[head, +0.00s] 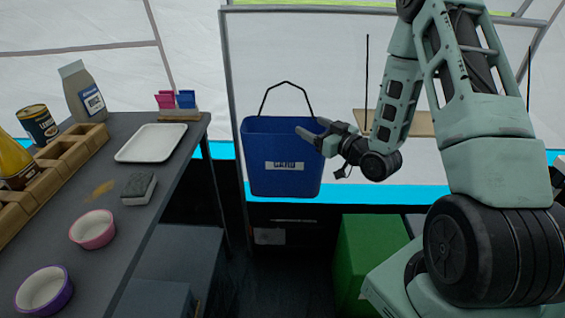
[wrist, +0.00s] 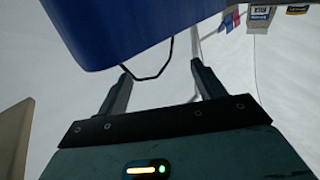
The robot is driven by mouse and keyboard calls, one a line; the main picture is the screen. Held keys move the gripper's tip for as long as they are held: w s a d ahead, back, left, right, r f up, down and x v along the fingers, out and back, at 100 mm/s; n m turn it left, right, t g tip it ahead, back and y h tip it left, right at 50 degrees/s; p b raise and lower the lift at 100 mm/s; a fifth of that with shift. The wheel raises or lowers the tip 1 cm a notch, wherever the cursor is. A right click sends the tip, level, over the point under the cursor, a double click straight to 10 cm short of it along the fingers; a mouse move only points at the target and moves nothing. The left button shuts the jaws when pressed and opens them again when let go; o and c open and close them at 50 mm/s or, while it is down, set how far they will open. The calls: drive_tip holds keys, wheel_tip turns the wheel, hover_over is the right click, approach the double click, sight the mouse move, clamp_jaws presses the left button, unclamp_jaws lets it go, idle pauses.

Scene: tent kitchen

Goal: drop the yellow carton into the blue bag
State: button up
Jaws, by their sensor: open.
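The blue bag (head: 283,165) hangs upright at the back centre, with a white label on its front and a thin black handle looped above it. In the wrist view the bag (wrist: 120,25) fills the upper left, and its handle shows between the fingers. My gripper (head: 315,130) is at the bag's upper right rim; whether it touches cannot be told. In the wrist view my gripper (wrist: 161,72) is open, with nothing held. No yellow carton shows in either view; the bag's inside is hidden.
The dark counter (head: 140,200) at left holds a white tray (head: 151,143), a sponge (head: 138,188), a pink bowl (head: 93,229), a purple bowl (head: 44,290) and a wooden crate (head: 75,150). A green box (head: 370,258) stands below right.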

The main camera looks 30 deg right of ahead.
drive_tip(key=s, duration=0.6)
drive_tip(key=shift+d, duration=0.45)
drive_tip(key=w+a+n+g+y, duration=0.15)
drive_tip(key=w+a+g, duration=0.25)
drive_tip(key=a, duration=0.4)
drive_tip(key=s+a+n+g+h, duration=0.15)
drive_tip(key=s+a+g, duration=0.25)
drive_tip(key=a, duration=0.5)
drive_tip(key=s+a+n+g, duration=0.2)
drive_tip(key=s+a+g, duration=0.25)
drive_tip(key=a, duration=0.35)
drive_tip(key=s+a+r+n+g+h, duration=0.1)
drive_tip(key=s+a+r+g, duration=0.2)
drive_tip(key=s, duration=0.7)
drive_tip(key=s+a+r+g+h, duration=0.1)
drive_tip(key=s+a+r+g, duration=0.15)
drive_tip(key=s, duration=0.65)
wheel_tip(320, 180, up, 16)
drive_tip(key=p, duration=1.6)
drive_tip(key=shift+s+a+r, duration=0.15)
drive_tip(key=shift+a+r, duration=0.05)
drive_tip(key=shift+a, duration=0.15)
